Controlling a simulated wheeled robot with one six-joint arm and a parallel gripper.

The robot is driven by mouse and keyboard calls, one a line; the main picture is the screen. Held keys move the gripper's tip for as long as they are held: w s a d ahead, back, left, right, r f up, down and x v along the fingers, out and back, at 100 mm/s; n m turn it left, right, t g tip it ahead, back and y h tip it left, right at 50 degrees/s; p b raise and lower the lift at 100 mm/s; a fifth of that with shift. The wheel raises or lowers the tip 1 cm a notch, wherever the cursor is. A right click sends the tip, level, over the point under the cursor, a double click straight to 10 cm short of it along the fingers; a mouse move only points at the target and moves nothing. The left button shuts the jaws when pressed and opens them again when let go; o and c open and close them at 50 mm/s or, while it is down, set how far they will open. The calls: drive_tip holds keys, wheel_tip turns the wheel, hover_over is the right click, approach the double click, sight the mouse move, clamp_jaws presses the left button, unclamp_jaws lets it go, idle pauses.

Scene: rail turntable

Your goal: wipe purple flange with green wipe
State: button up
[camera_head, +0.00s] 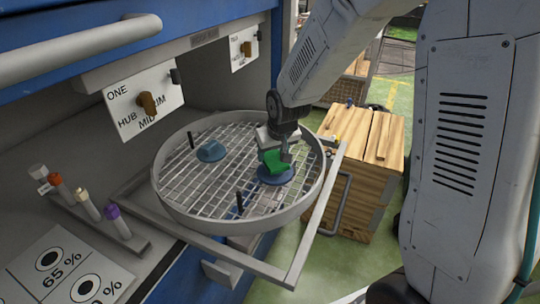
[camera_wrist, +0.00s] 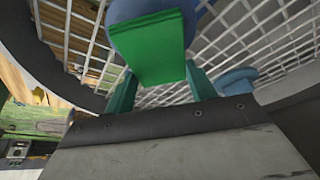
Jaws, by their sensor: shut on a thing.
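My gripper (camera_head: 283,148) is shut on the green wipe (camera_head: 278,162) above the round wire-mesh turntable (camera_head: 172,205). The wipe is at a blue round flange (camera_head: 276,178) on the right part of the mesh and covers part of it; whether they touch is hard to tell. In the wrist view the wipe (camera_wrist: 152,50) lies in front of that flange (camera_wrist: 140,8). A second blue flange (camera_head: 211,151) with a raised hub sits on the left part of the mesh and shows at the right in the wrist view (camera_wrist: 237,79). Neither flange looks clearly purple.
Dark upright pins (camera_head: 239,203) stand on the turntable, inside its raised grey rim. A rack (camera_head: 92,222) of capped vials, one purple-capped, lies on the left ledge. A panel with a brown knob (camera_head: 148,103) is behind. A wooden crate (camera_head: 368,195) stands close on the right.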

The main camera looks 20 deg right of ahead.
drive_tip(key=shift+w+d+f, duration=0.1)
drive_tip(key=shift+w+d, duration=0.75)
drive_tip(key=shift+d, duration=0.1)
drive_tip(key=shift+s+a, duration=1.75)
drive_tip(key=shift+a, duration=0.05)
drive_tip(key=shift+w+d+r, duration=0.15)
drive_tip(key=shift+w+d, duration=0.75)
drive_tip(key=shift+w+d+r, duration=0.1)
drive_tip(key=shift+w+d, duration=0.8)
drive_tip(key=shift+s+a+f, duration=0.1)
drive_tip(key=shift+s+a, duration=1.65)
drive_tip(key=shift+a, duration=0.05)
drive_tip(key=shift+w+d+f, duration=0.15)
drive_tip(key=shift+w+d, duration=1.55)
drive_tip(key=shift+d, duration=0.1)
drive_tip(key=shift+r, duration=4.05)
